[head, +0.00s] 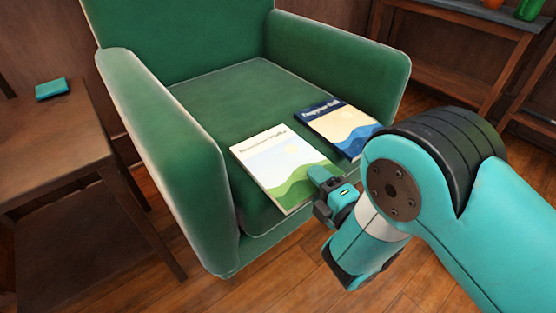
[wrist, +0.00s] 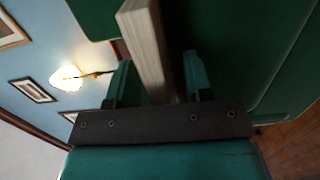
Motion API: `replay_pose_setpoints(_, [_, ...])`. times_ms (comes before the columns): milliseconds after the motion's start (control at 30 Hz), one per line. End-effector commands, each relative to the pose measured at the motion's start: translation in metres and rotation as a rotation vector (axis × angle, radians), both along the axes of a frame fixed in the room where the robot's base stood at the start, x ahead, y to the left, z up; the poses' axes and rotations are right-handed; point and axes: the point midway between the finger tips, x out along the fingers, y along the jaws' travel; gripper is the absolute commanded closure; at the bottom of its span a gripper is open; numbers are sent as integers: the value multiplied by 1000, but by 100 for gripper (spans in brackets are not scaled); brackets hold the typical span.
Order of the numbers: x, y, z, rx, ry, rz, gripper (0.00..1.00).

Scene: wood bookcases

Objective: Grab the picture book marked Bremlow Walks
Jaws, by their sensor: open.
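The white picture book (head: 283,163) with a pale sky and green hills lies flat on the green armchair seat, near its front edge. Its title is blurred but looks like Bremlow Walks. My gripper (head: 324,192) is at the book's front right edge. In the wrist view, a book's page edge (wrist: 147,45) stands between the two teal fingers of my gripper (wrist: 159,80), which are open. A gap shows between the book and the right finger; the left finger is close to it.
The armchair (head: 205,100) has raised arms either side. A wooden side table (head: 50,140) with a small teal book (head: 51,89) stands left. A shelf (head: 450,75) stands back right.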

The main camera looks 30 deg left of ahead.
Motion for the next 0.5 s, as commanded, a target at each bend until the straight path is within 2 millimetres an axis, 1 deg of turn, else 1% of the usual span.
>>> replay_pose_setpoints(33, [-1,1,0,0,0,2,53])
replay_pose_setpoints(233, [-1,1,0,0,1,3,99])
replay_pose_setpoints(500, [-1,1,0,1,0,2,100])
